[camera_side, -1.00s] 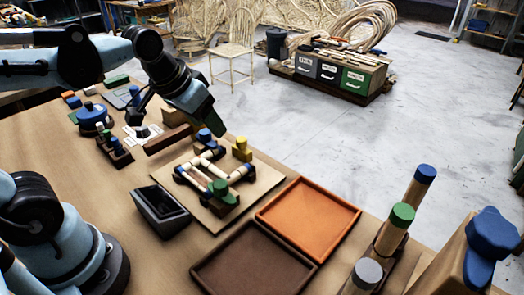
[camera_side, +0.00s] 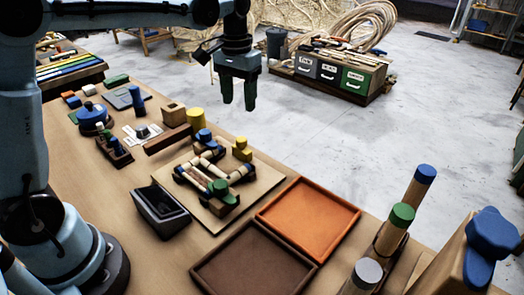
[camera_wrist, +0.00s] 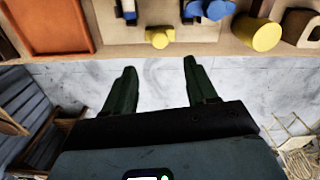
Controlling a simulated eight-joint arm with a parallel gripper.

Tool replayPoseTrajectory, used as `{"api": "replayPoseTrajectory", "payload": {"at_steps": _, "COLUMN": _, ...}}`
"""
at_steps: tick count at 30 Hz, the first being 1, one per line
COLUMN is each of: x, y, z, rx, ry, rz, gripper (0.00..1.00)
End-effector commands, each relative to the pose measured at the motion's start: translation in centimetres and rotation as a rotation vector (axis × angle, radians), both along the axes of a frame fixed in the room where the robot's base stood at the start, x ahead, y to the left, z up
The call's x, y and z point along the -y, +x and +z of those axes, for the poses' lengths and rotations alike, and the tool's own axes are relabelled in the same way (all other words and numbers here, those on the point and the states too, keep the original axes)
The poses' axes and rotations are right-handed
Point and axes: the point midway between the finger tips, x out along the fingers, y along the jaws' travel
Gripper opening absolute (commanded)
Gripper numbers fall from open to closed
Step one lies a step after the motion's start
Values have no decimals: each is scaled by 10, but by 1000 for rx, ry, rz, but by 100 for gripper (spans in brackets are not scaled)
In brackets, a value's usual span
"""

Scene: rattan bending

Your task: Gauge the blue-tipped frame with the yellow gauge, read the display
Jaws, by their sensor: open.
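The rattan frame (camera_side: 214,170) with blue tips lies on the jig board (camera_side: 265,178), with blue, green and yellow knobs around it. A yellow cylinder (camera_side: 195,117) stands on the table behind the board; it also shows in the wrist view (camera_wrist: 260,33). A yellow stepped piece (camera_side: 242,149) sits at the board's far edge and shows in the wrist view (camera_wrist: 160,38). I cannot tell which is the gauge. My gripper (camera_side: 239,97) is open and empty, pointing down beyond the table's far edge; its fingers show in the wrist view (camera_wrist: 161,80). No readable display is visible.
An orange tray (camera_side: 308,215) and a brown tray (camera_side: 254,262) lie in front of the board. A dark open box (camera_side: 161,212) stands to its left. A wooden block with a hole (camera_side: 172,114) is beside the yellow cylinder. Upright colour-capped posts (camera_side: 394,228) stand at the right.

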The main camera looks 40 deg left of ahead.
Motion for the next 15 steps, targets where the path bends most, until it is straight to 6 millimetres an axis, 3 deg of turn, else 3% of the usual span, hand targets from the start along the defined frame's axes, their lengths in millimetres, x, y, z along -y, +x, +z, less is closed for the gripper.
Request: {"api": "replayPoseTrajectory", "payload": {"at_steps": 15, "x": 0, "y": 0, "z": -83, "rx": 2, "ry": 0, "rz": -1, "gripper": 57}}
